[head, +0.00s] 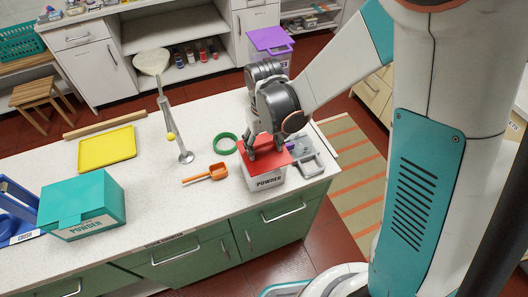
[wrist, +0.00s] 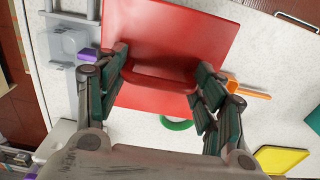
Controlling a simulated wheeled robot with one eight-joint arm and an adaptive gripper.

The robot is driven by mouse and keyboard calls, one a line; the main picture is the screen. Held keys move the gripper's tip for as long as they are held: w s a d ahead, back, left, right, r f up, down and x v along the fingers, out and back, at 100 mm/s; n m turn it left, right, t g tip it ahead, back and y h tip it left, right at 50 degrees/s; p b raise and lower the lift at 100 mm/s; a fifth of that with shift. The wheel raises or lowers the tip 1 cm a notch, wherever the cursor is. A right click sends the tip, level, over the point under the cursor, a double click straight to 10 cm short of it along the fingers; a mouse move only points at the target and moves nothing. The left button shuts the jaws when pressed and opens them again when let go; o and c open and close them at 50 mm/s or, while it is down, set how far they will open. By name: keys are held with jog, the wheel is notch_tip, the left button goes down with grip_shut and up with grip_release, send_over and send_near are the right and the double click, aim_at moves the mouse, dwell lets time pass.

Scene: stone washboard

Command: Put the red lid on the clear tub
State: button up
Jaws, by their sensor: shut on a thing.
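The red lid (head: 272,160) is a flat square with a raised grip bar, and it lies right over the tub. My gripper (head: 264,148) is shut on the lid's bar. In the wrist view, the fingers of my gripper (wrist: 161,88) stand at both ends of that bar on the red lid (wrist: 180,35). The lid hides the tub in the wrist view.
A grey tray-like fixture (head: 312,166) sits close to the tub's right. An orange scoop (head: 217,171) and a green ring (head: 226,144) lie to its left. Farther left are a metal stand (head: 186,156), a yellow tray (head: 107,148) and a teal POWDER box (head: 82,199).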

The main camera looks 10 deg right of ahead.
aim_at(264, 144)
notch_tip(264, 144, down, 2)
jog(key=shift+b, duration=0.4)
jog(key=shift+s+f, duration=0.1)
jog(key=shift+f, duration=0.1)
jog(key=shift+c, duration=1.3)
jog(key=o, duration=1.1)
jog(key=shift+o, duration=0.2)
jog(key=shift+r, duration=0.1)
notch_tip(264, 144, up, 12)
jog(key=shift+p, duration=1.1)
